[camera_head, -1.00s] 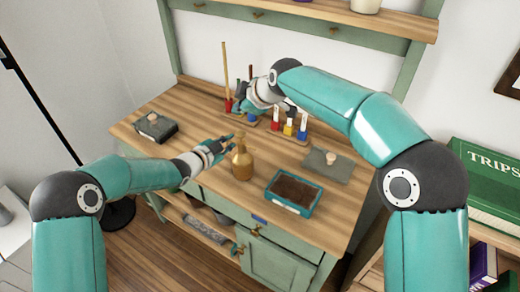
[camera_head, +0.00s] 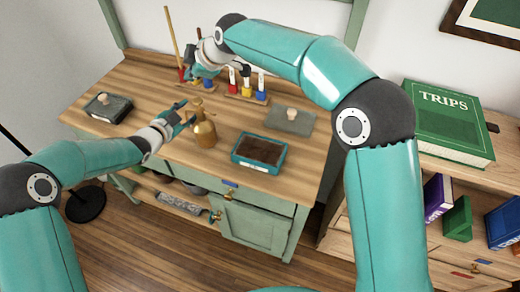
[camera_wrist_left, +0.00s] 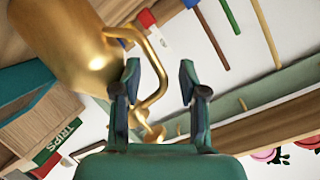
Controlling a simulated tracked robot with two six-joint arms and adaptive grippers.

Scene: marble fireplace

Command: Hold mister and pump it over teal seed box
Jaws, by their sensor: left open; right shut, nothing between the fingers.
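The golden mister (camera_head: 205,133) stands upright near the front of the wooden bench top. The teal seed box (camera_head: 265,169), filled with dark soil, lies to its right. My left gripper (camera_head: 183,112) is open just left of the mister's upper part. In the left wrist view the mister's body (camera_wrist_left: 65,45) fills the upper left, and its thin curved gold part shows between the open fingers (camera_wrist_left: 158,80); I cannot tell if they touch. My right gripper (camera_head: 203,77) is shut and empty behind the mister, near the coloured tools, partly hidden by its own arm.
Several coloured-tip tools (camera_head: 246,82) stand at the back of the bench. A dark block with a knob (camera_head: 108,107) lies at the left, and a grey plate with a knob (camera_head: 290,121) behind the seed box. A green TRIPS book (camera_head: 447,122) lies on a shelf at the right.

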